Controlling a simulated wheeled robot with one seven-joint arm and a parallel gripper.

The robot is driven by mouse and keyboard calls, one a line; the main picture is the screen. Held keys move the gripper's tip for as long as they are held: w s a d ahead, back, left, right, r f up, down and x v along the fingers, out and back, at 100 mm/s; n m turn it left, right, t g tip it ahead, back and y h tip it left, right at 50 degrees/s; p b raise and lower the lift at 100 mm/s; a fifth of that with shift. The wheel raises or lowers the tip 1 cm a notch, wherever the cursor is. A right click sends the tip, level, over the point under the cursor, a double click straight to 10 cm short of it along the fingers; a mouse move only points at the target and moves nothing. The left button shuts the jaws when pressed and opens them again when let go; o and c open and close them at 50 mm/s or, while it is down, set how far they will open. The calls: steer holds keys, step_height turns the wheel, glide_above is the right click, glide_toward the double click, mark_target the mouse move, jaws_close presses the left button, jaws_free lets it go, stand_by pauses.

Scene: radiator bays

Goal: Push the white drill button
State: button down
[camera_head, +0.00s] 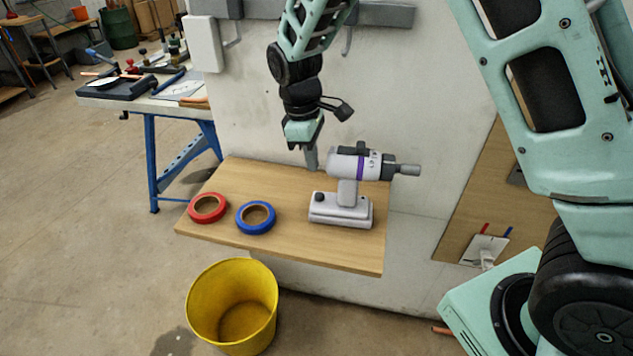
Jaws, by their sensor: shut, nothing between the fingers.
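A white and grey drill (347,190) with a purple band stands upright on its battery base on a wooden shelf (290,250). Its chuck points right. The white button cannot be made out at this size. My gripper (312,166) is shut and empty, pointing down just left of the drill's rear end. I cannot tell whether its fingertips touch the drill.
A red tape roll (208,220) and a blue tape roll (256,229) lie on the shelf left of the drill. A yellow bucket (233,338) stands on the floor below. The wall (420,130) is behind the shelf. A workbench (150,104) with tools stands at the left.

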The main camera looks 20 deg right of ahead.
mark_target(318, 195)
steer(key=f, duration=0.5)
steer(key=d+f+p, duration=0.1)
steer(key=f, duration=0.1)
steer(key=shift+s+f, duration=0.15)
steer(key=shift+s, duration=0.2)
steer(key=shift+f+b, duration=0.4)
steer(key=shift+f, duration=0.3)
steer(key=shift+s+f, duration=0.2)
steer(key=shift+f, duration=0.15)
steer(key=shift+a, duration=0.1)
steer(key=r+p, duration=0.2)
steer(key=r, duration=0.1)
steer(key=r+p, duration=0.1)
steer(key=r, duration=0.1)
steer(key=shift+w+a+p, duration=0.15)
steer(key=shift+w+p, duration=0.2)
steer(key=shift+p, duration=0.05)
step_height(318, 195, up, 10)
steer(key=w+a+b, duration=0.1)
steer(key=shift+b, duration=0.35)
